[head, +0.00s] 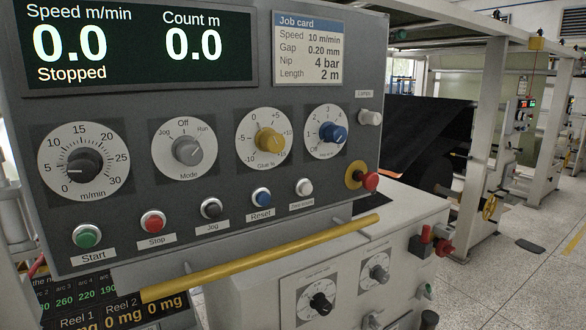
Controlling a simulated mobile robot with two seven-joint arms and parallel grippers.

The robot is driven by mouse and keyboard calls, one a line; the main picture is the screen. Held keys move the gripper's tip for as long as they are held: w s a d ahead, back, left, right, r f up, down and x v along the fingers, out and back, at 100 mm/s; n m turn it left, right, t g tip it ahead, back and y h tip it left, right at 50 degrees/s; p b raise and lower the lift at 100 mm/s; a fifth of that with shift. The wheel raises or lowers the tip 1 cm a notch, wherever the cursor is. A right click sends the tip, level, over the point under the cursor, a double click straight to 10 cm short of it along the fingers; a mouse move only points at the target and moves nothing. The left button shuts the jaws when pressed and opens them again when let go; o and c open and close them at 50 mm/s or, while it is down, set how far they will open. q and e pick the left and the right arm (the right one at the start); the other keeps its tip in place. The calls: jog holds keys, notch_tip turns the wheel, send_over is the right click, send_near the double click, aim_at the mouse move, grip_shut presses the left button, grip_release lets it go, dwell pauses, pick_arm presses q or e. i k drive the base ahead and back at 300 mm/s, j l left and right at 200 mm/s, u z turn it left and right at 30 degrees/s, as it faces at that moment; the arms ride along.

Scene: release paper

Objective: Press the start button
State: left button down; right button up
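The start button (87,236) is a green round push button in a silver ring at the lower left of the grey control panel (225,110). A white label reading "Start" (94,256) sits just below it. The display (130,45) above reads speed 0.0, count 0.0 and "Stopped". Neither of my grippers shows in the head view. Nothing covers the start button.
Right of it are the red stop (153,221), black jog (211,208) and blue reset (261,196) buttons. Dials line the row above. A red emergency knob (370,181) sits at the right. A yellow rail (260,257) runs below the panel.

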aim_at(86, 237)
jog(key=u, duration=1.4)
